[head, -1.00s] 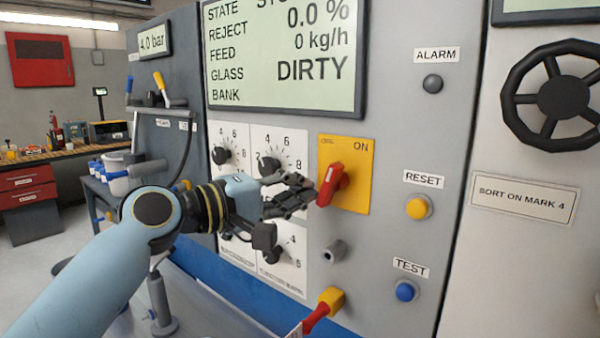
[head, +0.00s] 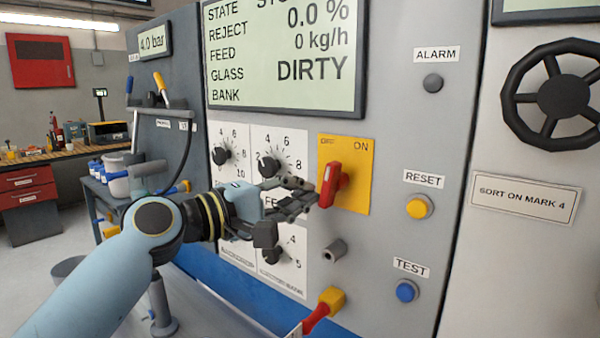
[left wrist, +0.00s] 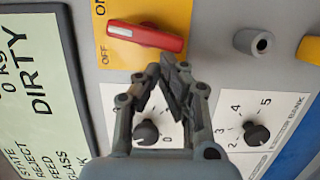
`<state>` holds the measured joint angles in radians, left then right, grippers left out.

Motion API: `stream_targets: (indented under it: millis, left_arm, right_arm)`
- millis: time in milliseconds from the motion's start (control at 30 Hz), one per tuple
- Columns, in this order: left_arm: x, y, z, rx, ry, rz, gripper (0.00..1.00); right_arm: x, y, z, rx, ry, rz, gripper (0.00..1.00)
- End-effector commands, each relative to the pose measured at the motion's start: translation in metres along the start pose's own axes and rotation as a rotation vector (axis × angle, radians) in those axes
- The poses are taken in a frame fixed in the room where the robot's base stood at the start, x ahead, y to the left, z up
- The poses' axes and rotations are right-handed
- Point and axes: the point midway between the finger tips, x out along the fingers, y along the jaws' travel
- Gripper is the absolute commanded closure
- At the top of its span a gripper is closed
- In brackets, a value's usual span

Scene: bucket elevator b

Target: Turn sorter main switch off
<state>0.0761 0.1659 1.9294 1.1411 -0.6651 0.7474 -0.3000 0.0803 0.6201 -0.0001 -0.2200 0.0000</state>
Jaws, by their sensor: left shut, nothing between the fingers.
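The main switch is a red handle (head: 329,186) on a yellow plate (head: 352,192) marked OFF at upper left and ON at upper right. The handle stands nearly upright, its top between the two labels. My left gripper (head: 312,196) is shut and empty, with its fingertips just left of the handle's lower half. In the left wrist view, the handle (left wrist: 145,36) lies across the top, and my left fingertips (left wrist: 172,65) are right beside its long side. I cannot tell whether they touch it. My right gripper is not in view.
Black dials (head: 269,165) on white plates lie behind and around my left gripper. A grey stub (head: 335,250) and a red-yellow lever (head: 323,308) stick out below the switch. RESET (head: 418,207) and TEST (head: 406,291) buttons are at right. The screen (head: 285,60) reads DIRTY.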

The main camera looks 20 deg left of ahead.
Motion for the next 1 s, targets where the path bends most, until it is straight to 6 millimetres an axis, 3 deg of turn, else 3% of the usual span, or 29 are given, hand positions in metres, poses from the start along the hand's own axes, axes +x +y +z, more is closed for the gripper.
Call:
stream_targets:
  millis: [1000]
  left_arm:
    - [0.0004, -0.0038, 0.0017, -0.092, 0.0, 0.023, 1.0]
  right_arm:
    - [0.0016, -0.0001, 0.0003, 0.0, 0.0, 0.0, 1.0]
